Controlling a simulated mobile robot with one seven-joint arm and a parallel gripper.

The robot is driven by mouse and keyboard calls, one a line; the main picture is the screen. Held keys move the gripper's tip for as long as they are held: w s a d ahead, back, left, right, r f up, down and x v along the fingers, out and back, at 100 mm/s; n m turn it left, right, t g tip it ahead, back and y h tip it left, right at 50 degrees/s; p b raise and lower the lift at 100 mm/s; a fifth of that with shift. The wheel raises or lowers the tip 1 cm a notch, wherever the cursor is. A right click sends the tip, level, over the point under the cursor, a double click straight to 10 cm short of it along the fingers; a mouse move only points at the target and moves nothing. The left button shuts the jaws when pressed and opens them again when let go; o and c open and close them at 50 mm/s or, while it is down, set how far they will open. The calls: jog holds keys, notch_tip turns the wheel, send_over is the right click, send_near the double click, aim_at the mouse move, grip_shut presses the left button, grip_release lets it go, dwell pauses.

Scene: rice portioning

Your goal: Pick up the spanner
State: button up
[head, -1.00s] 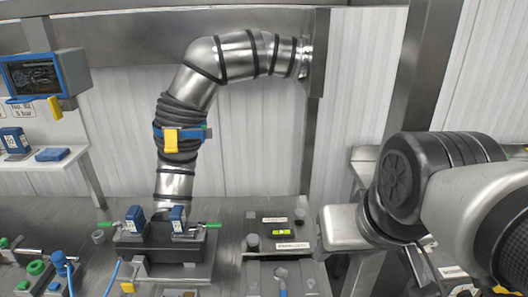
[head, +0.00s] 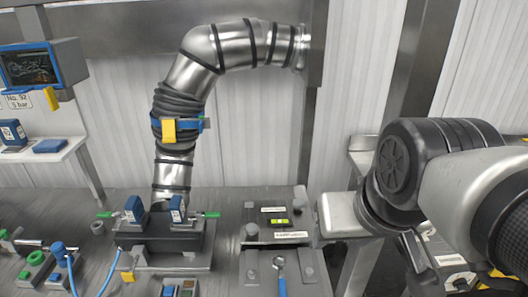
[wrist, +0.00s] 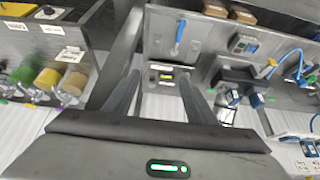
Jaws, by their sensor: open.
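The spanner (head: 282,287) has a silver head and a blue handle. It lies on a grey plate at the bottom middle of the head view, its lower handle cut off by the frame edge. In the wrist view the spanner (wrist: 179,33) shows near the top middle, beyond my fingers. My gripper (wrist: 160,78) is open and empty, its two dark fingers apart. It is clear of the spanner. In the head view my arm fills the right side, and the gripper is only partly seen low there.
A plate with a green level (head: 279,222) lies behind the spanner. A clamp fixture (head: 160,240) with blue blocks stands left of it, under a large steel pipe (head: 230,45).

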jog(key=shift+w+a, duration=0.1)
jog(key=shift+w, duration=0.05)
jog(key=c, duration=0.3)
jog(key=g+p, duration=0.1)
jog(key=g, duration=0.5)
send_over(282, 283)
notch_tip(282, 283, down, 17)
jog(key=f, duration=1.2)
jog(key=shift+s, duration=0.2)
jog(key=shift+w+f, duration=0.15)
jog(key=shift+f, duration=2.75)
grip_shut()
